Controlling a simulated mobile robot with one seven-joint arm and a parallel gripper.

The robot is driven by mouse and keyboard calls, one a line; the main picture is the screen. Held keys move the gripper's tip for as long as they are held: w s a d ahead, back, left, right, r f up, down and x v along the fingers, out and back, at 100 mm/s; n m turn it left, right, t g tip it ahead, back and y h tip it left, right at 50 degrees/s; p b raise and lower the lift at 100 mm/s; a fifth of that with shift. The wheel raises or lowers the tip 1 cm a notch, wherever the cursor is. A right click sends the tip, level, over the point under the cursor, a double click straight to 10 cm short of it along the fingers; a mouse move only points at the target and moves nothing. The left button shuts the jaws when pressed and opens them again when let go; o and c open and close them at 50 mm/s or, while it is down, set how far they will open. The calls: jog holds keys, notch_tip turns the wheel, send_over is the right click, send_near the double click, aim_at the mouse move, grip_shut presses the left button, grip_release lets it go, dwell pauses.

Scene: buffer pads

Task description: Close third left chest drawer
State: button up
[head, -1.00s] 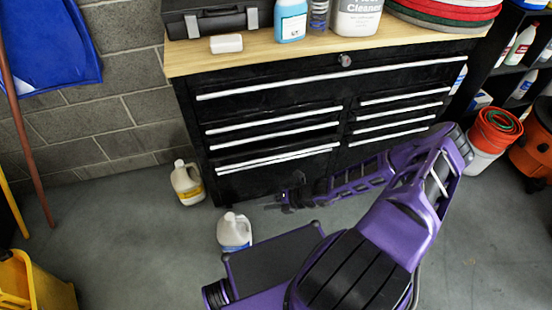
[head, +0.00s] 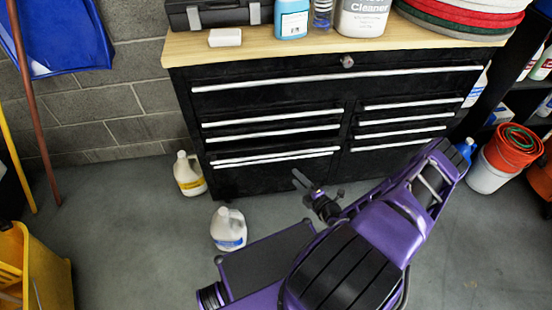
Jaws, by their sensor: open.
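The black chest (head: 245,182) stands against the block wall with a wooden top. The third left drawer (head: 275,157) is the lowest in the left column. It shows a double pale line along its front, unlike the single handle lines above, and appears to stand out slightly; how far is hard to tell. My gripper (head: 318,187) is open and empty, low in front of the chest, below and right of that drawer's handle. It appears apart from the drawer front.
A yellow-labelled jug (head: 189,175) stands at the chest's left corner. A white jug (head: 228,230) stands on the floor left of my base. Orange and white buckets (head: 497,160) are at the right. A yellow mop bucket (head: 35,270) is at lower left. Bottles stand on the wooden top (head: 270,48).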

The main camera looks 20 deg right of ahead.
jog(key=b, duration=0.2)
send_near(277, 148)
jog(key=w+a+f, duration=0.2)
jog(key=w+a, duration=0.1)
jog(key=w, duration=0.2)
jog(key=shift+w+a, duration=0.2)
jog(key=shift+w, duration=0.05)
grip_shut()
dwell(1.0)
